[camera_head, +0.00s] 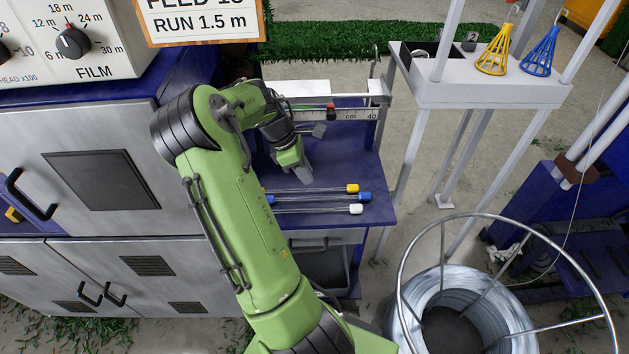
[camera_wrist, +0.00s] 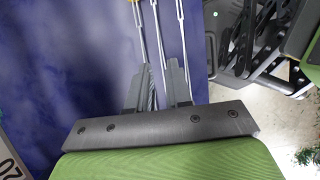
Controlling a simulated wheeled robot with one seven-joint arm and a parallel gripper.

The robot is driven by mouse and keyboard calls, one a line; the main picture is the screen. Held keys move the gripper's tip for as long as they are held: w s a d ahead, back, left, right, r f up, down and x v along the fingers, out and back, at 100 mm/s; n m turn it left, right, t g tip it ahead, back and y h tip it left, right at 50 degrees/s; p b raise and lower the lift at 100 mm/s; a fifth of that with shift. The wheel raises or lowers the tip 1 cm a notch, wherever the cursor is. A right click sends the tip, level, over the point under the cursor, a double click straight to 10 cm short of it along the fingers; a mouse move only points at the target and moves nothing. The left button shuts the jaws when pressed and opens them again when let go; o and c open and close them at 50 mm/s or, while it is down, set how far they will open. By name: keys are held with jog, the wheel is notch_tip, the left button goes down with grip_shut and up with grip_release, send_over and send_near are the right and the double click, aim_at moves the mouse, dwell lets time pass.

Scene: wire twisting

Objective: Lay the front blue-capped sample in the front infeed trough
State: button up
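The blue-capped sample (camera_head: 364,197) is a thin wire lying on the blue shelf, its cap to the right. It lies between a yellow-capped sample (camera_head: 352,188) behind and a white-capped sample (camera_head: 356,209) in front. A small blue piece (camera_head: 270,198) shows at the left. My gripper (camera_head: 302,174) is above the wires, left of the caps. In the wrist view its two fingers (camera_wrist: 162,78) stand apart, with a wire running up between them and others alongside; whether they touch is unclear. I cannot clearly pick out the infeed trough.
A ruler rail (camera_head: 350,113) with a red slider runs behind the samples. A pale stand (camera_head: 490,92) at the right holds a yellow cone (camera_head: 494,55) and a blue cone (camera_head: 540,55). A wire coil (camera_head: 460,300) in a round frame stands at front right.

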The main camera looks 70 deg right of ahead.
jog(key=w+a+r+m+t, duration=0.2)
jog(key=w+a+r+t, duration=0.1)
jog(key=w+a+r, duration=0.45)
jog(key=s+a+r+t, duration=0.1)
jog(key=a+r, duration=0.2)
jog(key=a, duration=0.5)
jog(key=s+a+r+m+t+y, duration=0.1)
jog(key=a+r+t, duration=0.1)
jog(key=a, duration=0.6)
jog(key=s+a+r+m+t, duration=0.1)
jog(key=a+r, duration=0.3)
jog(key=a, duration=0.4)
jog(key=shift+s+r+t+y, duration=0.15)
jog(key=shift+s+t+y, duration=0.25)
jog(key=shift+t, duration=0.1)
jog(key=shift+o, duration=0.3)
jog(key=s+a+m+t, duration=0.1)
jog(key=s+a, duration=0.5)
jog(key=shift+m+t, duration=0.3)
jog(key=shift+t, duration=0.1)
